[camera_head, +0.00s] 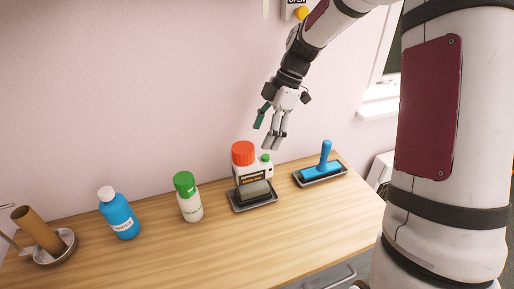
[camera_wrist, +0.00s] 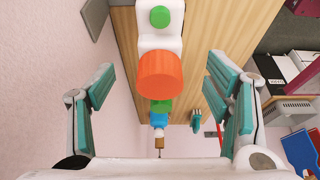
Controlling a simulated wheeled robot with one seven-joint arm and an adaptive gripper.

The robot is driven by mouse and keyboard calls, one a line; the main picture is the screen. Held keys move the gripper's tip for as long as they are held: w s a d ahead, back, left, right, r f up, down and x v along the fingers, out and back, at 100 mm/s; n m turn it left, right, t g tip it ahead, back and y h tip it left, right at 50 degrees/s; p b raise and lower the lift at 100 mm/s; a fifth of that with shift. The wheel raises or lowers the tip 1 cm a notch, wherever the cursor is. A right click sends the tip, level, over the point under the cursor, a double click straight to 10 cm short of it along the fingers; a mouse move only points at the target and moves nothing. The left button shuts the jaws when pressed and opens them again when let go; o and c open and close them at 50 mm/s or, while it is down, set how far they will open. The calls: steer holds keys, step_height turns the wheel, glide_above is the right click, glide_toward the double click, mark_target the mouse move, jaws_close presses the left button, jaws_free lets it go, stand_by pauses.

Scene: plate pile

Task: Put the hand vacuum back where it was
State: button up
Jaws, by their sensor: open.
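I cannot pick out a hand vacuum for certain in either view. A white container with an orange-red cap and a small green knob (camera_head: 243,155) stands on the counter behind a grey block in a dark tray (camera_head: 253,206). It also shows in the wrist view, with its orange cap (camera_wrist: 160,75) between my fingers in the picture. My gripper (camera_head: 268,138) is open and empty, above and behind the container, near the wall. Its teal finger pads show apart at both sides in the wrist view. A blue upright-handled tool (camera_head: 325,158) lies in a second dark tray at the right.
A white bottle with a green cap (camera_head: 188,200) and a blue bottle with a white cap (camera_head: 120,217) stand to the left. A brown tube (camera_head: 40,230) leans in a round metal dish at the far left. Bare wood (camera_head: 290,225) lies along the counter's front.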

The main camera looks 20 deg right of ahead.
steer(key=s+a+r+m+t+h, duration=0.2)
steer(key=s+a+r+m+h, duration=0.15)
steer(key=s+r+m, duration=0.75)
steer(key=s+r+m+t, duration=0.2)
steer(key=s+m, duration=0.5)
steer(key=s, duration=0.7)
steer(key=shift+s+t+h, duration=0.4)
steer(key=shift+t+h, duration=0.05)
steer(key=shift+t, duration=0.35)
steer(key=shift+r, duration=0.1)
